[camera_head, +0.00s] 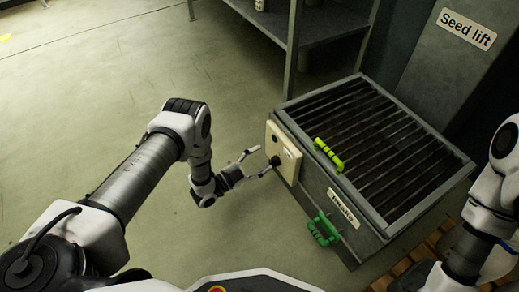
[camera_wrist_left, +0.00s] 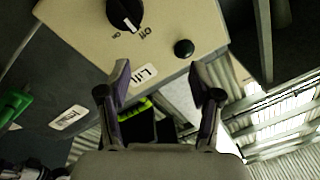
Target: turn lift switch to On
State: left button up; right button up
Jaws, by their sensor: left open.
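The lift switch is a black rotary knob (camera_wrist_left: 125,12) with a white mark, on a cream control box (camera_wrist_left: 75,20) at the top of the left wrist view. "On" and "Off" are printed beside it; I cannot tell surely which one the mark points at. In the head view the box (camera_head: 285,150) is fixed to the grate bin's left side. My left gripper (camera_head: 262,161) is open and empty, with its fingertips close to the box face. In the wrist view its fingers (camera_wrist_left: 163,88) are spread below the knob and apart from it. My right gripper is out of view.
A dark round button (camera_wrist_left: 184,48) and a "Lift" label (camera_wrist_left: 143,75) share the box. The bin (camera_head: 372,150) has a slatted top, a lime handle (camera_head: 328,155) and a green handle (camera_head: 323,229). A "Seed lift" column (camera_head: 435,60) stands behind. Floor at left is clear.

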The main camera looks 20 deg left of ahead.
aim_at(275, 162)
pick_arm(q)
jog(key=s+a+f, duration=0.1)
jog(key=s+f, duration=0.2)
jog(key=f, duration=0.3)
jog(key=b+x, duration=0.4)
jog(key=x, duration=0.3)
jog(key=shift+a+f+n+g+y, duration=0.2)
jog(key=shift+n+g+y, duration=0.1)
jog(key=shift+g+y, duration=0.1)
jog(key=shift+w+r, duration=0.1)
jog(key=c, duration=1.1)
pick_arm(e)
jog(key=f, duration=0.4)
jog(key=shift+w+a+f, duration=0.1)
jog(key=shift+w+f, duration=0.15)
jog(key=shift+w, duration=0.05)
